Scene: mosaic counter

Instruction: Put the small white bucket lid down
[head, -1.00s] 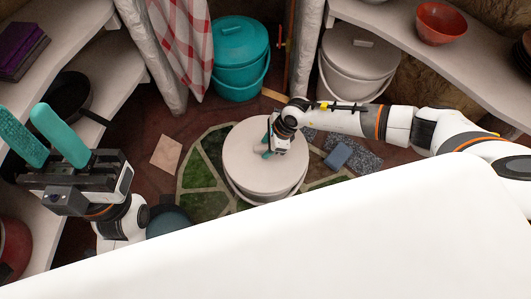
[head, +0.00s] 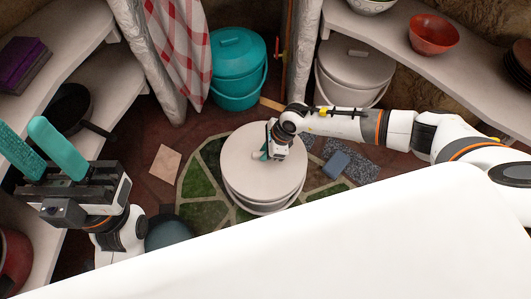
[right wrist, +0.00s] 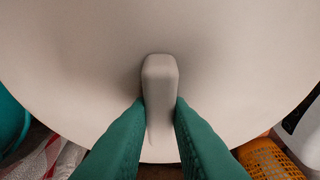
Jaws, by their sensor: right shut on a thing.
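The small white bucket lid (head: 243,174) is a pale round disc with a block-shaped handle, over a white bucket (head: 264,208) in the middle of the head view. The bucket's rim shows below the lid's near edge; I cannot tell whether the lid touches it. My right gripper (head: 266,153) is shut on the lid's handle. In the right wrist view the lid (right wrist: 80,60) fills most of the picture, and the green fingers (right wrist: 160,103) press both sides of the handle (right wrist: 160,75). My left gripper (head: 21,126) is open and empty at the far left, away from the lid.
A teal lidded bucket (head: 238,62) and a larger white lidded bucket (head: 357,65) stand at the back. Shelves line both sides; a red bowl (head: 433,34) stands on the right one. Green-patterned floor (head: 203,215) shows at left.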

